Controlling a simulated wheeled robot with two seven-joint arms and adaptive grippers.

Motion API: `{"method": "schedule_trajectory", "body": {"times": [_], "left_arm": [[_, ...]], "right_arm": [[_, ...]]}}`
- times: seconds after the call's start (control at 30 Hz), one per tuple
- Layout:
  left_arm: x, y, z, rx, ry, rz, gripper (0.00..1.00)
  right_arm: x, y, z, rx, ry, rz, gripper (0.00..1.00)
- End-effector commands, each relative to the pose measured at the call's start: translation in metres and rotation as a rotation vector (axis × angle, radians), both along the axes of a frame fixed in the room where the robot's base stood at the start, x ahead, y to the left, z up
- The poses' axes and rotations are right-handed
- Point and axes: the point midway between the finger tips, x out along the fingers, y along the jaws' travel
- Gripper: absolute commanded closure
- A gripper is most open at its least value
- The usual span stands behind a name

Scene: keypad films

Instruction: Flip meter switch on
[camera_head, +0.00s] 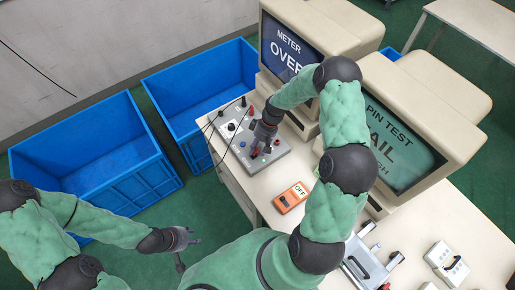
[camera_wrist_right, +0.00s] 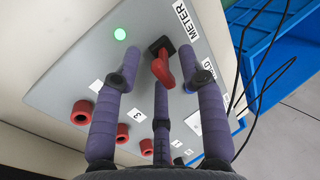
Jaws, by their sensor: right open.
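The grey meter box (camera_head: 272,158) stands on the table's left end, under my right gripper (camera_head: 261,146). In the right wrist view, the box face (camera_wrist_right: 75,75) carries a red switch lever (camera_wrist_right: 163,70) on a black base beside a METER label (camera_wrist_right: 182,20). The lever tilts toward the lower right of that view. A green lamp (camera_wrist_right: 119,34) glows beside it. My right gripper is open, its fingers on either side of the lever; I cannot tell whether they touch it. My left gripper (camera_head: 184,248) is open and empty, low at the left, away from the table.
A METER screen (camera_head: 288,48) reads "OVE..." and a PIN TEST screen (camera_head: 395,145) ends in "AIL", both partly hidden by my right arm. An orange device (camera_head: 292,197) marked OFF lies nearby. Red sockets (camera_wrist_right: 82,112) and black cables (camera_wrist_right: 262,75) are close. Blue crates (camera_head: 110,150) stand left.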

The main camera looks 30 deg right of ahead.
Motion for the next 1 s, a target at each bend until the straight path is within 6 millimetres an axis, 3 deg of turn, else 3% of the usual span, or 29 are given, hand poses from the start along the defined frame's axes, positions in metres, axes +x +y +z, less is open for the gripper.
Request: {"method": "schedule_trajectory", "body": {"times": [0.27, 0.4, 0.43, 0.67, 1.0], "left_arm": [[0.000, 0.000, 0.000, 0.000, 0.000, 0.000, 0.60], [0.000, 0.000, 0.000, 0.000, 0.000, 0.000, 0.60], [0.000, 0.000, 0.000, 0.000, 0.000, 0.000, 0.60], [0.000, 0.000, -0.002, 0.000, 0.000, 0.000, 0.60], [0.000, 0.000, -0.023, 0.000, 0.000, 0.000, 0.60]], "right_arm": [[0.000, 0.000, -0.001, 0.000, -0.001, 0.000, 0.59], [0.000, 0.000, -0.001, 0.000, -0.001, 0.000, 0.96], [0.000, 0.000, -0.001, -0.001, -0.001, 0.000, 1.00], [0.000, -0.001, -0.002, 0.008, 0.000, -0.001, 1.00], [0.001, -0.007, -0.008, 0.156, 0.012, -0.002, 1.00]]}}
